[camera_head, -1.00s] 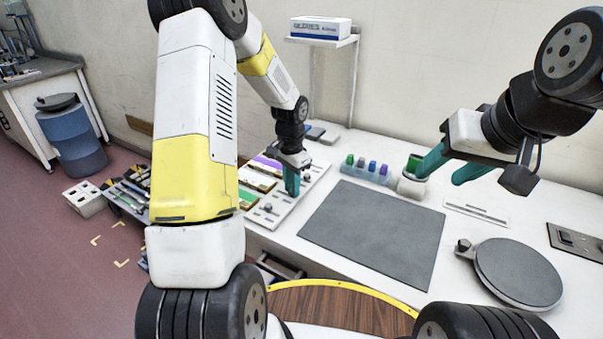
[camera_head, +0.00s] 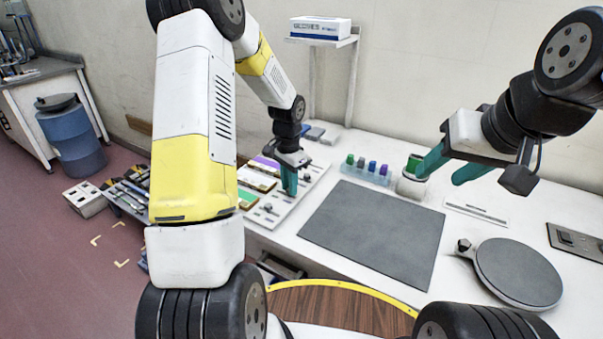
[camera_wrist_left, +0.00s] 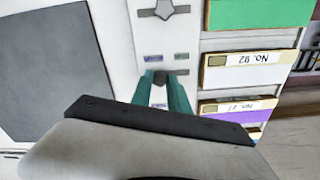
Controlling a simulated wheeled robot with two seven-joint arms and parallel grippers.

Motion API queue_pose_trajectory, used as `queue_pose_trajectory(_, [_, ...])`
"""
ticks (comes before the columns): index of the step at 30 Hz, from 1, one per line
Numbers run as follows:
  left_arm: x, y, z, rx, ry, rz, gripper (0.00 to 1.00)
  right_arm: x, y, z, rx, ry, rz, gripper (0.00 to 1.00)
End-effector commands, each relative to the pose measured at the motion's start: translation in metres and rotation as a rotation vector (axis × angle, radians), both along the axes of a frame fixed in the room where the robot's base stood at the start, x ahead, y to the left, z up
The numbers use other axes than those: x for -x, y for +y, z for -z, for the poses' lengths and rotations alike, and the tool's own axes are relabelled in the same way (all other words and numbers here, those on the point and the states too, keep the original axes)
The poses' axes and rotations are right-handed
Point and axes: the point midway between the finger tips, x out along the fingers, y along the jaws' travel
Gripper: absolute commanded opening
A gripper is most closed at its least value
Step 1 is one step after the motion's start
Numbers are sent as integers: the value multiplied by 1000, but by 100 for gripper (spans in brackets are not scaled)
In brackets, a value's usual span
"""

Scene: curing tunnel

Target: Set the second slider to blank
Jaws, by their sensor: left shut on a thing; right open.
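A pale slider panel (camera_head: 286,213) lies along the left part of the bench. My left gripper (camera_head: 289,190) points down over it, shut on a small dark slider knob (camera_wrist_left: 160,78); the fingers also show in the left wrist view (camera_wrist_left: 164,92) and partly hide the knob. Small coloured marks sit on the panel beside the slot. Another knob (camera_wrist_left: 164,10) with a pointed shape is further along the panel; a knob is also visible in the head view (camera_head: 268,208). My right gripper (camera_head: 447,172) is open over the back right of the bench.
Coloured cards lie beside the panel, including a green one (camera_wrist_left: 260,14) and one labelled No. 92 (camera_wrist_left: 247,63). A grey mat (camera_head: 375,230) covers mid-bench. A blue rack (camera_head: 368,173), a white cup (camera_head: 411,186) near my right gripper and a round plate (camera_head: 518,270) stand around it.

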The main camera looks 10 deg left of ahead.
Motion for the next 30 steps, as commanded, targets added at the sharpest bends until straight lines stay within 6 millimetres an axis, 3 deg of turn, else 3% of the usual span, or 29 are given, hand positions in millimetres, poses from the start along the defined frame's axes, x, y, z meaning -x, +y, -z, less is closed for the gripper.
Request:
queue_pose_trajectory(3, [-5,13,0,-2,-3,-2,0,0,0,0,0,0,0,48])
queue_pose_trajectory(10, [-5,13,-1,-1,-2,0,0,0,0,0,0,0,0,48])
queue_pose_trajectory(11, [-5,12,0,-1,-2,0,27,0,0,0,0,0,0,48])
queue_pose_trajectory(14, [-5,12,0,-1,-2,0,43,0,0,0,0,0,0,48])
queue_pose_trajectory(23, [-5,12,-1,-1,-2,-1,43,0,0,0,0,0,0,48])
queue_pose_trajectory(30, [-5,12,-32,-1,-6,-2,43,0,0,0,0,0,0,48])
